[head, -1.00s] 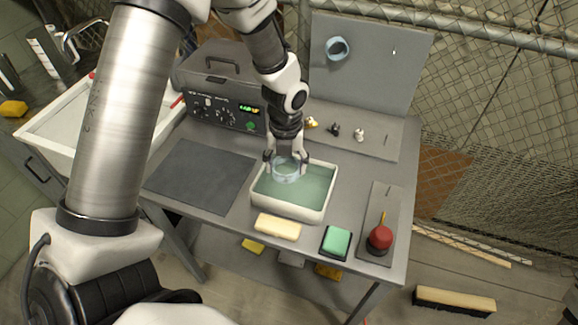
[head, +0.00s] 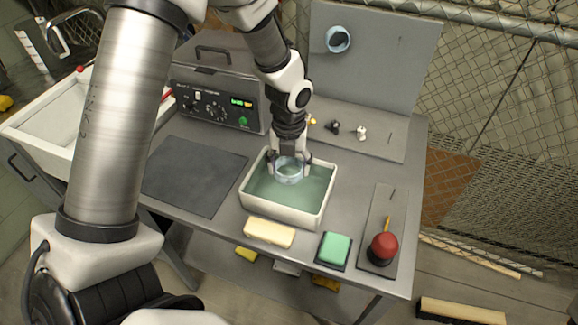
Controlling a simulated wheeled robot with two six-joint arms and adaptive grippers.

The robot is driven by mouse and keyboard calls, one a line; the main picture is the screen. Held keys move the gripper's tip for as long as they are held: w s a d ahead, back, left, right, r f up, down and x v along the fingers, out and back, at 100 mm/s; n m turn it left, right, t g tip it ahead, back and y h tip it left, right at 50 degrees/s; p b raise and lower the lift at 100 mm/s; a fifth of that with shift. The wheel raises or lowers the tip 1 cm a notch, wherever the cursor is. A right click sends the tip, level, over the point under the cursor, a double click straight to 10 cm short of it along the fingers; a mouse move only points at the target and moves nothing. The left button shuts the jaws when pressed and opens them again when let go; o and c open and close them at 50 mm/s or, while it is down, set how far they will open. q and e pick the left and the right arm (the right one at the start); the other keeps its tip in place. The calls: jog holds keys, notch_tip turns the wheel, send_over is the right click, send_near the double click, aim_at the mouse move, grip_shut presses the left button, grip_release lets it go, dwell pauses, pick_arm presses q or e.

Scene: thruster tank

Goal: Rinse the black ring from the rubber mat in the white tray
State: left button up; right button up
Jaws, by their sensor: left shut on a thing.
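The dark rubber mat (head: 195,177) lies on the grey bench, left of the white tray (head: 282,217), and is bare where it shows. The tray holds greenish liquid. My left gripper (head: 289,163) points down over the back part of the tray. It is shut on a ring (head: 289,177), which looks pale blue rather than black. The ring is at or just above the liquid; I cannot tell how deep it sits. A second pale blue ring (head: 338,39) with a dark inside hangs on the upright grey board. My right gripper is not in view.
A control box (head: 215,105) stands behind the mat. A cream block (head: 269,232), a green pad (head: 334,249) and a red ball-topped thing (head: 384,246) lie along the bench front. Small fittings (head: 334,126) stand behind the tray. A white basin (head: 40,125) is at left.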

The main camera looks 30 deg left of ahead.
aim_at(295, 195)
pick_arm(q)
jog(key=shift+s+f, duration=0.1)
jog(key=shift+f, duration=0.5)
jog(key=shift+w+f+b, duration=0.2)
jog(key=shift+f+b, duration=0.65)
jog(key=shift+f, duration=2.2)
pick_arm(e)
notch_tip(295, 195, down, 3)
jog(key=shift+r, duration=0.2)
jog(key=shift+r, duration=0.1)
pick_arm(q)
jog(key=shift+w+d+r+p, duration=0.15)
jog(key=shift+d+p, duration=0.1)
jog(key=shift+p, duration=0.4)
jog(key=shift+d+p, duration=0.35)
jog(key=shift+p, duration=0.15)
jog(key=shift+d, duration=0.2)
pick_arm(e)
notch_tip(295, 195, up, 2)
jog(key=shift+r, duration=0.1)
